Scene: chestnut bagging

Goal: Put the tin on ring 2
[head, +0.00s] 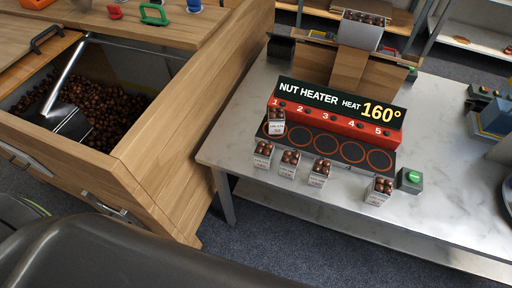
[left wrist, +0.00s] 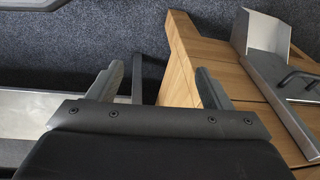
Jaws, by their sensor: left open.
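The nut heater (head: 335,115) stands on the grey table with a row of numbered rings. A tin of chestnuts (head: 277,128) sits on ring 1 at the left end. Ring 2 (head: 300,136), just right of it, is bare, as are the other rings. More filled tins stand on the table in front of the heater: one at the left (head: 262,158), one beside it (head: 287,170), one near the middle (head: 317,178) and one at the right (head: 376,196). My left gripper (left wrist: 160,85) is open and empty over the floor, away from the tins. My right gripper is out of sight.
A green button box (head: 410,180) stands right of the rightmost tin. At left, an open wooden drawer (head: 135,160) holds loose chestnuts and a metal scoop (head: 72,122). The table (head: 235,150) is clear along its left edge. Wooden drawer fronts (left wrist: 200,55) show near my left gripper.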

